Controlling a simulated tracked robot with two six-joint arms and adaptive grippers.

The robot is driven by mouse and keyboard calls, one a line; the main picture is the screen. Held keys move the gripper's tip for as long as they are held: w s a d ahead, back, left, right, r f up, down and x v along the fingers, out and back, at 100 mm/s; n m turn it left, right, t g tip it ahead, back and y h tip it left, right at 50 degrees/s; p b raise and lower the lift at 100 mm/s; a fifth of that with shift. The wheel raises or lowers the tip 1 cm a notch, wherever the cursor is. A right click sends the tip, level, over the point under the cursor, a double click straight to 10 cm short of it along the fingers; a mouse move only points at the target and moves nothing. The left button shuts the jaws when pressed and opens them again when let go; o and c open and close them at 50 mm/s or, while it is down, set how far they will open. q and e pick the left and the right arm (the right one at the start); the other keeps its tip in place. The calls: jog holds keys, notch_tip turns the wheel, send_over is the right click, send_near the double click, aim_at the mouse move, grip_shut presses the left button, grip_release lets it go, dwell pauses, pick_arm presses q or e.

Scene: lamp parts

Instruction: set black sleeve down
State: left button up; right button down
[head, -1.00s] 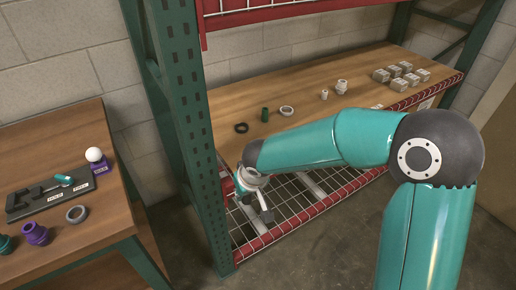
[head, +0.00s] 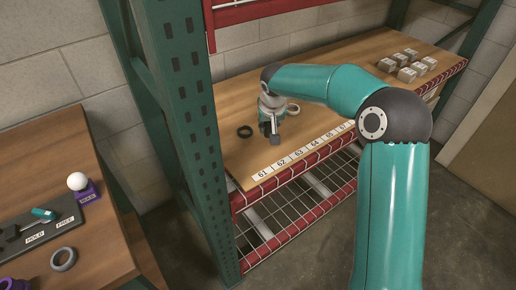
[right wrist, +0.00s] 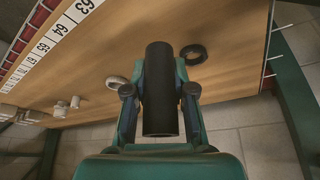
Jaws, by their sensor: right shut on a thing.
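The black sleeve (right wrist: 160,92) is a long dark tube, seen large in the right wrist view. It lies between the two fingers of my right gripper (right wrist: 158,98), which is shut on it. In the head view, my right gripper (head: 271,132) points down over the wooden shelf board (head: 236,100), between a black ring and a pale ring. I cannot make out the sleeve clearly there, nor tell whether it touches the board. My left gripper is not in view.
The black ring (head: 245,131) lies left of the gripper and the pale ring (head: 293,109) right of it. A strip of number labels (head: 297,153) runs along the board's front edge. Several grey blocks (head: 408,75) stand far right. A green post (head: 172,130) rises at left.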

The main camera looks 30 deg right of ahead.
aim_at(267, 151)
jog(key=f, duration=0.3)
jog(key=shift+w+d+f, duration=0.1)
jog(key=shift+d+f, duration=0.15)
jog(key=shift+f, duration=0.1)
jog(key=shift+w+f, duration=0.1)
jog(key=shift+f, duration=0.55)
jog(key=shift+a+f+b, duration=0.1)
jog(key=shift+f+b, duration=0.3)
jog(key=shift+f, duration=1.85)
jog(key=c, duration=1)
grip_release()
jog(key=shift+f, duration=0.1)
